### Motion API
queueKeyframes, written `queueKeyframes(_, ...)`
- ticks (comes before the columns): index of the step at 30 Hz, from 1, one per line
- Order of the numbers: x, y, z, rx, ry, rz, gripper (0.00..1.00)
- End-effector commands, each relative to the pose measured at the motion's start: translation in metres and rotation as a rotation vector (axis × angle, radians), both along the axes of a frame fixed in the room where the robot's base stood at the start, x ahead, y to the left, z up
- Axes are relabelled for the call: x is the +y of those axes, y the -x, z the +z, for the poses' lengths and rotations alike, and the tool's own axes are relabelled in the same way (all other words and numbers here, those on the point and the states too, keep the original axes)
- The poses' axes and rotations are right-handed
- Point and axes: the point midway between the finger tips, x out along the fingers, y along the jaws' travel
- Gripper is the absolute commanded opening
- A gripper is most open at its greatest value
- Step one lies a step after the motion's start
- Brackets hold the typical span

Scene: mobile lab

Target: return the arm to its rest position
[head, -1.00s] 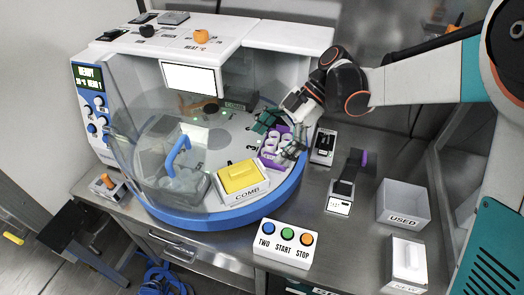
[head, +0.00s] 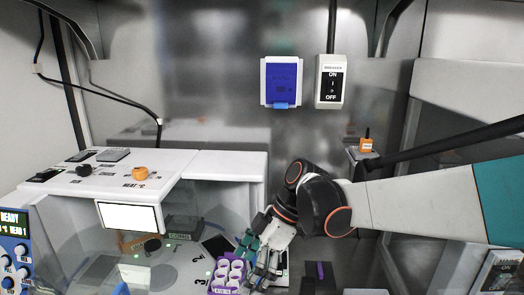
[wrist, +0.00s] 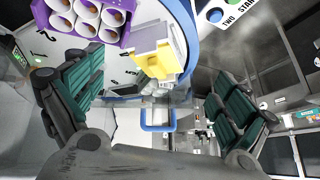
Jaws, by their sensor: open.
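My gripper (head: 256,262) is at the lower middle of the head view, at the right edge of the round machine deck, beside a purple tube rack (head: 228,274). In the wrist view its two green-padded fingers (wrist: 160,108) stand wide apart with nothing between them. The purple rack with white tubes (wrist: 88,16) shows at the top left of that view, beyond the fingers. My arm reaches in from the right of the head view, bent at the dark wrist joint.
The white machine housing (head: 215,167) stands left of my arm. A blue wall box (head: 282,82) and a breaker (head: 331,82) hang on the back wall. An orange item (head: 366,146) sits at right.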

Motion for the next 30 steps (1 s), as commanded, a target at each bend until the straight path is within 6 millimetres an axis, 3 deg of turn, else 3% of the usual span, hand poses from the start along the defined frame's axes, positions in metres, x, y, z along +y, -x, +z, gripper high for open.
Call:
queueKeyframes(16,-0.122,0.05,0.023,-0.031,0.205,-0.87,0.95)
queueKeyframes(30,-0.212,0.1,0.018,-0.119,0.136,-1.545,0.95)
